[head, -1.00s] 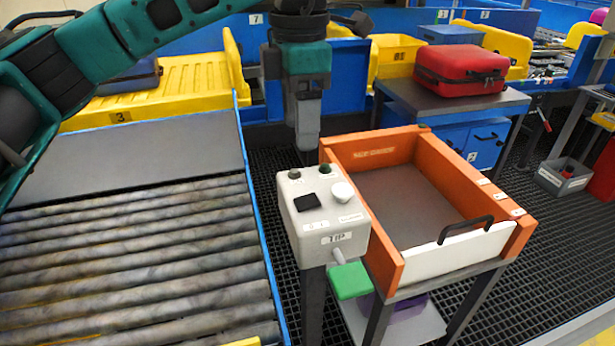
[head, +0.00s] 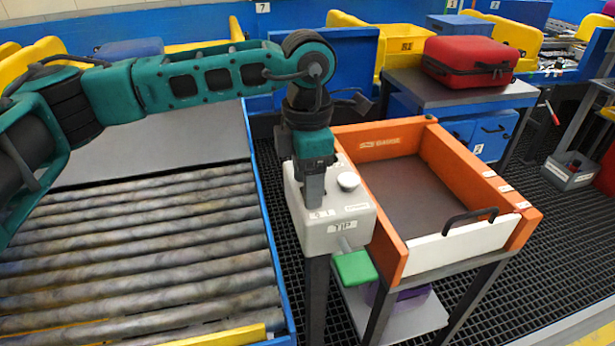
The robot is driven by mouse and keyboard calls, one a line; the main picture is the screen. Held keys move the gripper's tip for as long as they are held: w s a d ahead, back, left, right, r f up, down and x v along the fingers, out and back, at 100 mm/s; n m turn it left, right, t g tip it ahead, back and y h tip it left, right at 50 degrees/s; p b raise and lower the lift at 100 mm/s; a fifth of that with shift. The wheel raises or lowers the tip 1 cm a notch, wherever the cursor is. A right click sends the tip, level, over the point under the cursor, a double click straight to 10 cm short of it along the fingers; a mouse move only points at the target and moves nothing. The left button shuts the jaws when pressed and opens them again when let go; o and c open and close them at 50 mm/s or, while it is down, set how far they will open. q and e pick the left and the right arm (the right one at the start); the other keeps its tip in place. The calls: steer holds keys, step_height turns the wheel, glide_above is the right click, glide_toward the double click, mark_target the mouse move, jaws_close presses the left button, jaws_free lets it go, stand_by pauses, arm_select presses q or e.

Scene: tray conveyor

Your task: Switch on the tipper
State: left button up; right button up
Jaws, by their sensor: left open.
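The tipper's control box (head: 335,236) is white, labelled TIP, and stands on a dark post left of the orange tray. A pale round knob (head: 348,181) shows on its top. A green paddle (head: 354,267) sticks out at its lower front. My left gripper (head: 314,202) points down over the left part of the box top and is open. It hides the black rocker and the small buttons there. I cannot tell whether it touches the box. The orange tray (head: 429,154) with a white front wall and dark handle stands level and empty. My right gripper is not in view.
A roller conveyor (head: 140,245) with a blue side rail (head: 262,220) lies left of the box. A red suitcase (head: 468,62) rests on a grey table behind the tray. A purple item (head: 405,292) lies on the shelf under the tray. Dark grating covers the floor.

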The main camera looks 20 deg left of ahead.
arm_select(q)
steer(key=c, duration=1)
steer(key=shift+w+d+r+g+y+p, duration=0.2)
steer(key=shift+d+g+y+p, duration=0.15)
steer(key=shift+g+y+p, duration=0.35)
steer(key=shift+c, duration=0.2)
steer(key=shift+w+d+g+y, duration=0.1)
steer(key=shift+g+y, duration=0.3)
steer(key=shift+y, duration=0.5)
steer(key=o, duration=1)
steer(key=shift+o, duration=0.2)
steer(key=v, duration=1.2)
steer(key=shift+r, duration=0.4)
steer(key=shift+d, duration=0.1)
